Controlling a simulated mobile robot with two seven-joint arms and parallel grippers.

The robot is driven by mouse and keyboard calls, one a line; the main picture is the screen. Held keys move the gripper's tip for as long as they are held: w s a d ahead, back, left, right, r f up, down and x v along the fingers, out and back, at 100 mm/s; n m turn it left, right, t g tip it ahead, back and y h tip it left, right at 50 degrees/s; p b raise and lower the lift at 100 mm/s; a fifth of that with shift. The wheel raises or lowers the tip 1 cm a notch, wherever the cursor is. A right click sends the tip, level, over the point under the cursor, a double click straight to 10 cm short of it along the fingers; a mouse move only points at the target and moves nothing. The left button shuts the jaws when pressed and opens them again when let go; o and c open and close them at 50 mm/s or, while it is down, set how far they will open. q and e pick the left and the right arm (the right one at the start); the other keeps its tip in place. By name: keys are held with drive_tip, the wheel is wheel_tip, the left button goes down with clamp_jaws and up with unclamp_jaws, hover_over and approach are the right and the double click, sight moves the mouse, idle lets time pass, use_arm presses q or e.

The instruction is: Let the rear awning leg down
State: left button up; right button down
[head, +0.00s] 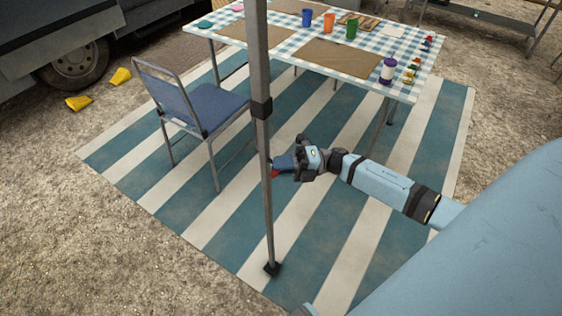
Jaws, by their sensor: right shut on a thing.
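The awning leg (257,60) is a grey metal pole that runs down from the top edge of the head view. A black collar (262,107) sits partway along it. A thinner lower section ends in a black foot (272,269), seen over the striped mat; I cannot tell whether it touches. My right gripper (279,167) reaches in from the right at the lower section, below the collar. It is shut on the awning leg, with a bit of red showing by the fingers. The contact is partly hidden. My left gripper is not in view.
A folding chair (202,106) stands left of the leg on the striped mat (208,228). Behind is a table (404,91) with a checked cloth, cups and jars. Yellow wedges (78,102) lie near the van wheel (78,62). Gravel at the lower left is clear.

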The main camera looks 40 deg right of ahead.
use_arm(q)
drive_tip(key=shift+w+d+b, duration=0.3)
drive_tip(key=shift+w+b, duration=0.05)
drive_tip(key=shift+b, duration=0.1)
use_arm(e)
wheel_tip(320, 180, down, 2)
drive_tip(key=shift+f, duration=0.25)
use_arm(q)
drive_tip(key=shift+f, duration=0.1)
use_arm(e)
drive_tip(key=c, duration=1)
unclamp_jaws()
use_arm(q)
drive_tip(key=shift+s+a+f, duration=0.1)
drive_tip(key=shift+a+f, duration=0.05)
